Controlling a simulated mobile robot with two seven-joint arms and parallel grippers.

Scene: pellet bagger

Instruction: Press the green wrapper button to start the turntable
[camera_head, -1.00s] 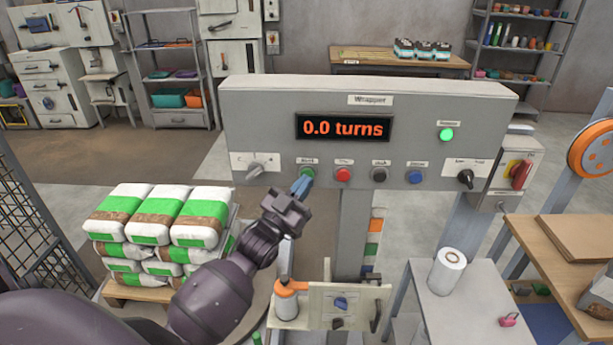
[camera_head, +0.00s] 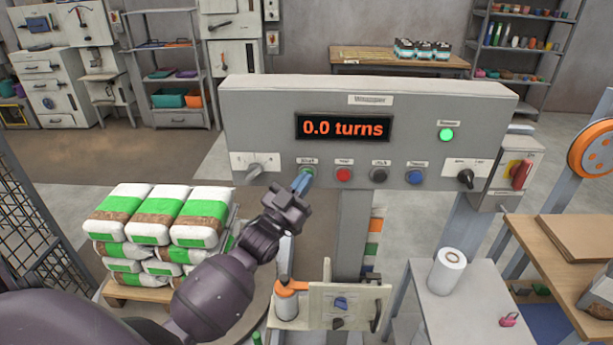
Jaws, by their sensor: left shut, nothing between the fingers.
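The wrapper panel (camera_head: 430,108) is a grey box facing me with an orange display (camera_head: 343,128) reading "0.0 turns". The green button (camera_head: 308,169) is in its lower row, left of a red button (camera_head: 343,174). My left gripper (camera_head: 303,181) is shut and empty, its blue fingertips right at the green button and partly covering it. Whether they touch or press it I cannot tell. White and green bags (camera_head: 160,215) are stacked on a wooden pallet (camera_head: 140,292) at the left. My right gripper is not in view.
A black button (camera_head: 379,174), a blue button (camera_head: 415,176) and a black knob (camera_head: 465,178) share the panel. A lit green lamp (camera_head: 446,135) is above. A red switch (camera_head: 521,174) is at the right. A roll (camera_head: 447,270) stands on a grey table (camera_head: 470,305).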

